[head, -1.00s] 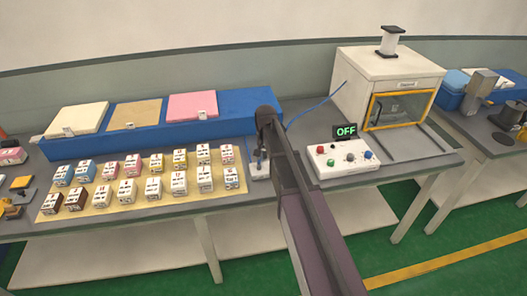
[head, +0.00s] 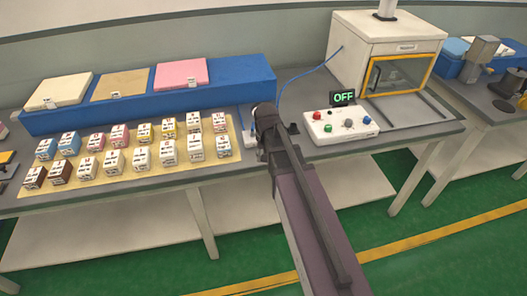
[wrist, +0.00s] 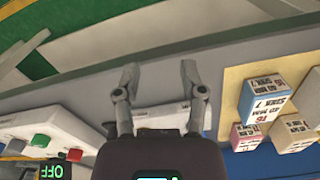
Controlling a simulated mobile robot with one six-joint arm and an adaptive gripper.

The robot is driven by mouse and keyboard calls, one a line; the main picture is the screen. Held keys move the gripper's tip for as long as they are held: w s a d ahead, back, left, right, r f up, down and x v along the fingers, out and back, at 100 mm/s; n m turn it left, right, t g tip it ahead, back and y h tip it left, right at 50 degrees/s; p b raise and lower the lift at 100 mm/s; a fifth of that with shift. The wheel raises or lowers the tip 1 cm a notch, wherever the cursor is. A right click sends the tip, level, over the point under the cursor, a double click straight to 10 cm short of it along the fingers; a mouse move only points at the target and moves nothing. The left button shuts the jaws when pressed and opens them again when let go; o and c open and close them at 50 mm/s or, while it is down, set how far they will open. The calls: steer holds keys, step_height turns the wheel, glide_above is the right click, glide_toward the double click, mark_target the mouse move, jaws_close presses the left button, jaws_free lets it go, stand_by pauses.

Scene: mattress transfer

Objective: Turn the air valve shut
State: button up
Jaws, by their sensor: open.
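The air valve seems to be the small white block (head: 249,139) at the end of a blue hose on the table, mostly hidden by my arm in the head view. In the wrist view a pale block (wrist: 160,117), probably the same one, lies below and partly between my fingers. Its handle cannot be made out. My gripper (wrist: 158,75) is open, with the two fingers spread and nothing between the tips. In the head view its fingers are hidden behind my wrist.
A control box (head: 323,130) with coloured buttons and a green OFF display (head: 344,97) stands to the right. A white machine (head: 372,45) with an orange-framed door is behind it. Several small cartons on a tan mat (head: 240,153) stand close on the left. A blue bench (head: 230,90) lies behind.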

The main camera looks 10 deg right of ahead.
steer(key=s+f+n+b, duration=0.2)
steer(key=s+f+b, duration=0.4)
steer(key=s, duration=0.3)
steer(key=shift+s+f+b, duration=0.35)
steer(key=shift+f+b, duration=0.05)
steer(key=shift+f, duration=0.3)
steer(key=shift+a, duration=0.1)
steer(key=shift+s+n, duration=0.3)
steer(key=shift+s, duration=0.15)
